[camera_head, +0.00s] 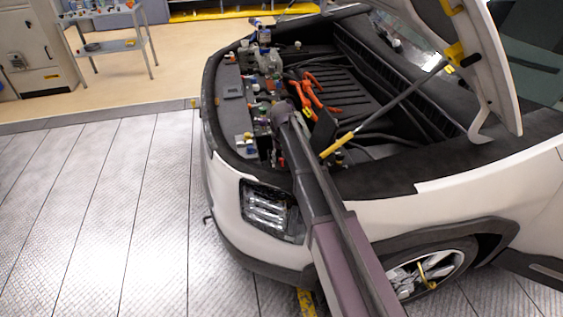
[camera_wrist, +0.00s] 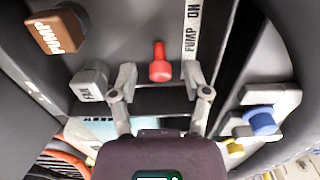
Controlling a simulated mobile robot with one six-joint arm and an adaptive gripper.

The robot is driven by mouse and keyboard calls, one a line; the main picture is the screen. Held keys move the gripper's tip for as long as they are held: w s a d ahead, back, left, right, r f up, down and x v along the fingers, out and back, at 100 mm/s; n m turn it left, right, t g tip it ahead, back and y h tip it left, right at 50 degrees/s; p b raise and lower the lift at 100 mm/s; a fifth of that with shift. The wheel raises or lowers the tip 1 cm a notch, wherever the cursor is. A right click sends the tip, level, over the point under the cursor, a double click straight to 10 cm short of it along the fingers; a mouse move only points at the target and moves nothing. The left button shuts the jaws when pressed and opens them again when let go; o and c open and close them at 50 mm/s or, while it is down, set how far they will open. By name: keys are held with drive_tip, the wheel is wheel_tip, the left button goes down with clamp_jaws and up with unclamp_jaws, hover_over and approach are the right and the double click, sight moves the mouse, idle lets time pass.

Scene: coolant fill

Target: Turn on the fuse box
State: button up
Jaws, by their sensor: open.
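In the wrist view, a red switch knob (camera_wrist: 160,62) stands on a dark panel beside a white strip reading "PUMP ON" (camera_wrist: 192,32). A brown block marked "PUMP" (camera_wrist: 56,30) and a grey block marked "FAN" (camera_wrist: 90,82) sit to the left. I cannot tell for sure which part is the fuse box. My gripper (camera_wrist: 160,76) is open and empty, its fingertips on either side of the knob's lower end in the picture; contact is not visible. In the head view my gripper (camera_head: 283,112) is over the left side of the open front bay, small and partly hidden.
The white car's raised hood (camera_head: 500,70) and its prop (camera_head: 385,110) stand right of my arm. A blue cap (camera_wrist: 262,121) is close right of my gripper. The floor left of the car is clear.

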drive_tip(key=shift+f, duration=0.15)
clamp_jaws()
idle(0.4)
drive_tip(key=shift+s+d+t, duration=0.15)
drive_tip(key=shift+s+t, duration=0.35)
drive_tip(key=shift+t, duration=0.4)
drive_tip(key=shift+s+t+y+b, duration=0.2)
drive_tip(key=shift+t+y+b, duration=0.3)
drive_tip(key=shift+t, duration=0.6)
